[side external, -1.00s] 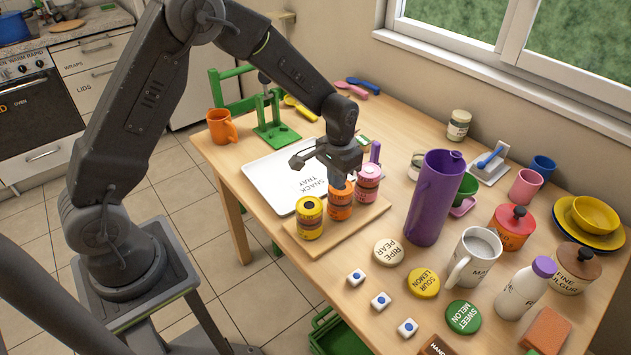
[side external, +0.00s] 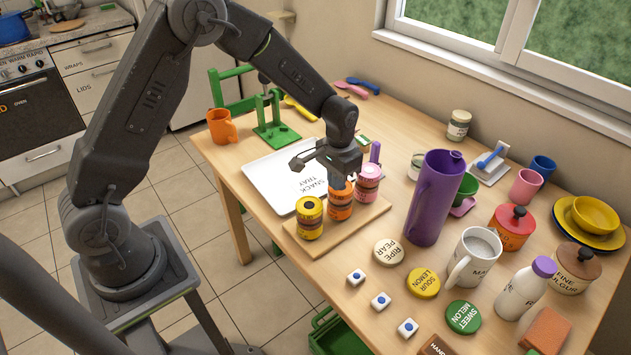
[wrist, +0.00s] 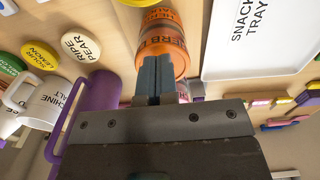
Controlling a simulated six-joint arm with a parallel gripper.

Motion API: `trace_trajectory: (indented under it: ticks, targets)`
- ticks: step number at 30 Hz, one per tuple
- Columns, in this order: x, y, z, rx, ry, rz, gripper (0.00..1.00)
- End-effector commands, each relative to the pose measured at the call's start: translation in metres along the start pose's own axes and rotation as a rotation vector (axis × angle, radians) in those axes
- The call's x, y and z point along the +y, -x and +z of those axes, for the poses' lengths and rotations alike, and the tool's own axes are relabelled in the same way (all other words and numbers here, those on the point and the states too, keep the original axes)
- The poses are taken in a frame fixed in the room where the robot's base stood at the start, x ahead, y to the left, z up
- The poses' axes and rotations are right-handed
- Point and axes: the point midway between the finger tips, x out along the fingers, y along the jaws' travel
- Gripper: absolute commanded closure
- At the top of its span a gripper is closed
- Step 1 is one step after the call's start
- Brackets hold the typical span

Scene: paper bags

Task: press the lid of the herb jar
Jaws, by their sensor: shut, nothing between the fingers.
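The herb jar (side external: 340,203) is orange with dark bands and stands upright in the middle of three jars on a wooden board. The wrist view shows the orange herb jar (wrist: 165,38) with "HERB" readable on its side. My gripper (side external: 338,182) points down over this jar, its fingers together and empty. In the wrist view my gripper's fingertips (wrist: 156,59) overlap the jar, covering part of its lid. I cannot tell whether they touch the lid.
A yellow jar (side external: 309,218) and a pink jar (side external: 368,183) stand close on either side on the board (side external: 317,248). The white snack tray (side external: 272,172) lies behind. A tall purple jug (side external: 433,200) stands to the right.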

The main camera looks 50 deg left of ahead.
Motion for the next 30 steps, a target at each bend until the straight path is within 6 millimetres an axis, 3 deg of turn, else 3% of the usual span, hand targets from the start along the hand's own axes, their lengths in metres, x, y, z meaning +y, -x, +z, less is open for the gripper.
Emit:
trace_trajectory:
  ticks: [17,30]
  targets:
    - [0.0,-0.007,0.0,0.0,0.0,0.0,1.0]
    - [0.0,0.04,-0.001,0.003,0.0,0.0,1.0]
